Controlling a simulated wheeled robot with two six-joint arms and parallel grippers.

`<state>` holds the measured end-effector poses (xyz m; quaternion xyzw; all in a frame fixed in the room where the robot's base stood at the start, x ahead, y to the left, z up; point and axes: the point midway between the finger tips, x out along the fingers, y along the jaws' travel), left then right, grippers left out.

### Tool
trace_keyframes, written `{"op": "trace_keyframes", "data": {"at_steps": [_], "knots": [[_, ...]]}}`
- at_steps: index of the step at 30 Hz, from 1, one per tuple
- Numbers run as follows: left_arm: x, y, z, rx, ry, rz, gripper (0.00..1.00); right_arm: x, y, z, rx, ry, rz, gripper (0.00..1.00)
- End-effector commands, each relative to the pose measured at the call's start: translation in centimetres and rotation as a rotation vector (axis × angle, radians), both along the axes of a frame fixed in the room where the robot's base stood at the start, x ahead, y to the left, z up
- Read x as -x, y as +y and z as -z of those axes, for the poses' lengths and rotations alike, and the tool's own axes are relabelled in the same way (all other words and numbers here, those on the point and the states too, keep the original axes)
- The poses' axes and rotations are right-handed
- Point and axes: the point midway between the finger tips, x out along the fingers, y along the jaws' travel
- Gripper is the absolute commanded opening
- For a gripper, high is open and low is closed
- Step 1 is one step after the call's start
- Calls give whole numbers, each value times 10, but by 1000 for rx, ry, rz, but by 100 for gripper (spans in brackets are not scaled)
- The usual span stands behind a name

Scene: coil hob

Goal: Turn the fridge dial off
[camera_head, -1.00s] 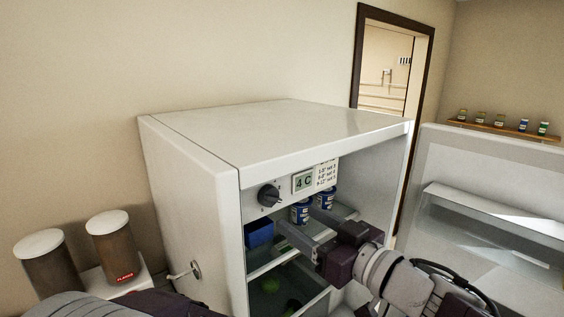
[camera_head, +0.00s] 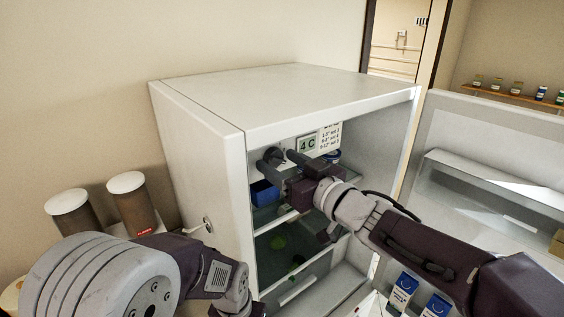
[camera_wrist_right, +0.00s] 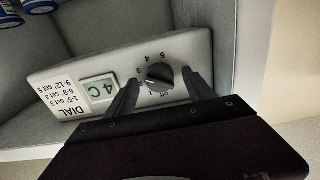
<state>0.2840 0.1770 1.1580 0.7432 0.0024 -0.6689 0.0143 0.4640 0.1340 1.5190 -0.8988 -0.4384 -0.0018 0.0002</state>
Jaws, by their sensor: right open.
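The fridge dial (camera_head: 273,154) is a dark round knob on the white panel inside the open fridge, left of the green 4 C display (camera_head: 307,142). In the right wrist view the dial (camera_wrist_right: 158,76) is ringed by the marks off and 1 to 5. Its pointer seems to lie toward the low numbers; the exact mark is unclear. My right gripper (camera_head: 277,162) is open at the dial. In the wrist view its fingers (camera_wrist_right: 160,76) show on either side of the knob; I cannot tell whether they touch it.
The fridge (camera_head: 203,125) stands open, its door (camera_head: 460,137) to the right. Two lidded canisters (camera_head: 136,210) stand left of the fridge. My left arm fills the lower left.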

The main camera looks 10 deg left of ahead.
Motion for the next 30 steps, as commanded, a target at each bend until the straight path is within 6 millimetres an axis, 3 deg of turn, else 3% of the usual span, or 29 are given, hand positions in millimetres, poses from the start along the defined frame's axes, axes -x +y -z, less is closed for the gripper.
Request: {"op": "trace_keyframes", "data": {"at_steps": [2, 6, 9, 20, 30], "knots": [[0, 0, 0, 0, 0, 0, 36, 0, 0, 0, 1, 1, 0, 62], [0, 0, 0, 0, 0, 0, 36, 0, 0, 0, 1, 1, 0, 23], [0, 0, 0, 0, 0, 0, 36, 0, 0, 1, 1, 1, 1, 0], [0, 0, 5, 0, 0, 0, 36, 0, -1, 2, 46, -57, 0, 1], [0, 0, 18, 0, 0, 0, 36, 0, -1, 3, 217, -276, 1, 1]]}}
